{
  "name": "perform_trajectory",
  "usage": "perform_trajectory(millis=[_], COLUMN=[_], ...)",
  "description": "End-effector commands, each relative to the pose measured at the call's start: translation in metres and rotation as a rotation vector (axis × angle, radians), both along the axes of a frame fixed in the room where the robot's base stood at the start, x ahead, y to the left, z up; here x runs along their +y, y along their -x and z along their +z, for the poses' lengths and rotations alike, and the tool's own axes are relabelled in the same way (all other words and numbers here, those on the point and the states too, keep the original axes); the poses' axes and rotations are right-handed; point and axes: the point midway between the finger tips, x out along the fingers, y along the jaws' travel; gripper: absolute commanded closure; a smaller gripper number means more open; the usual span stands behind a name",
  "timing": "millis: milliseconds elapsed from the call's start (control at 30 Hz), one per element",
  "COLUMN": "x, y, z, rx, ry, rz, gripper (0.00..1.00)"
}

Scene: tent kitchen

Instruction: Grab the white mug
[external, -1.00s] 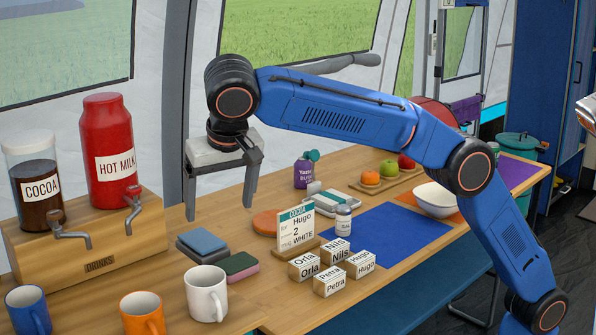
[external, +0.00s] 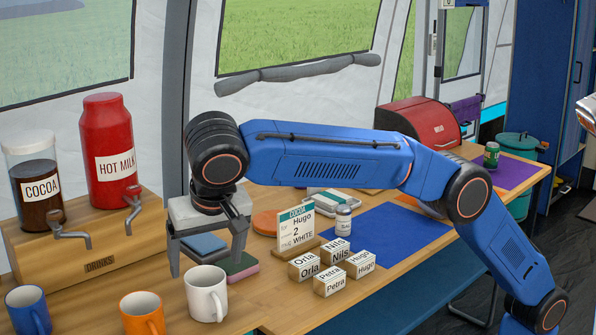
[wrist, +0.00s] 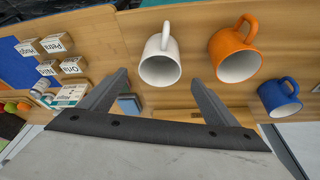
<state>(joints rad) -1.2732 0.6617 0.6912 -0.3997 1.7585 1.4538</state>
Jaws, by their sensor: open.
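The white mug (external: 206,294) stands upright on the wooden table at the front, right of the orange mug (external: 142,313). Its handle points to the front right in the external view. My gripper (external: 206,268) is open and empty, pointing down above and just behind the white mug. In the wrist view the white mug (wrist: 160,58) shows beyond and between the spread fingertips (wrist: 158,78), apart from them, with its handle pointing away from my gripper. The mug looks empty in the wrist view.
The orange mug and a blue mug (external: 28,310) stand left of the white mug. Sponges (external: 238,265) lie close behind it. Name blocks (external: 330,281) and an order card (external: 296,228) stand to the right. The drinks stand (external: 95,250) is at the left.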

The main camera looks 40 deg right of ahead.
Motion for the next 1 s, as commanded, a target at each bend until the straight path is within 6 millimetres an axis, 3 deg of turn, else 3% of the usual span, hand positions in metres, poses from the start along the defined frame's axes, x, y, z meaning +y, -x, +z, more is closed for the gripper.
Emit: perform_trajectory(millis=[367, 1000], x=[-0.001, -0.008], y=[-0.002, -0.027], z=[-0.03, -0.091], rx=[0.0, 0.0], ry=[0.001, 0.0], rz=[0.0, 0.0], gripper=[0.17, 0.17])
